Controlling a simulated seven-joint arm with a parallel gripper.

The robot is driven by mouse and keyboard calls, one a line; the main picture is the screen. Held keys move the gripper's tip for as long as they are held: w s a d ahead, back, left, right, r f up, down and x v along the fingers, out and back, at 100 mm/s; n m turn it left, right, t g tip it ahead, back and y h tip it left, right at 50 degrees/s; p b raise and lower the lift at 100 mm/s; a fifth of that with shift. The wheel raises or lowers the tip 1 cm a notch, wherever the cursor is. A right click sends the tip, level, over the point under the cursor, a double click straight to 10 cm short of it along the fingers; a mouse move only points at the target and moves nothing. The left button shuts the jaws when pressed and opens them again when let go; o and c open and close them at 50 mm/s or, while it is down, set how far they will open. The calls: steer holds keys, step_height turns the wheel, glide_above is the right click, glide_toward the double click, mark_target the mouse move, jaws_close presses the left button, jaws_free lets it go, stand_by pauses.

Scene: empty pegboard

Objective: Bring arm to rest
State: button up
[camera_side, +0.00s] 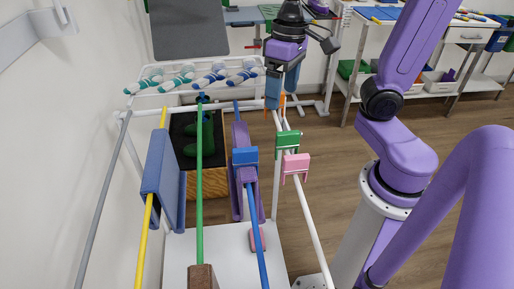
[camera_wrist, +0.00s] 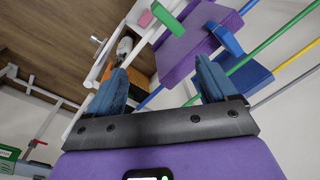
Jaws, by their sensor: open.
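My gripper (camera_side: 279,98) hangs fingers-down at the far end of the rod rack in the side view, beside the white rail. In the wrist view its two blue fingers (camera_wrist: 162,66) are spread apart with nothing held between them. My purple arm reaches in from the right. A green clip (camera_side: 288,141) and a pink clip (camera_side: 296,166) sit on the white rail, nearer the camera than my gripper. They also show past the fingers in the wrist view.
A purple piece (camera_side: 238,189) with a blue clip (camera_side: 245,157) hangs on the blue rod. A blue piece (camera_side: 156,176) hangs on the yellow rod. A green rod (camera_side: 199,220) runs between them. Striped items (camera_side: 210,80) lie on the rack behind. Open floor (camera_side: 335,160) lies right of the rack.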

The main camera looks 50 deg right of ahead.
steer(key=s+a+f+n, duration=0.1)
steer(key=s+f+n, duration=0.5)
steer(key=s+n, duration=0.5)
steer(key=shift+s+a+f+h, duration=0.15)
steer(key=shift+s+f+h, duration=0.15)
steer(key=shift+s, duration=0.15)
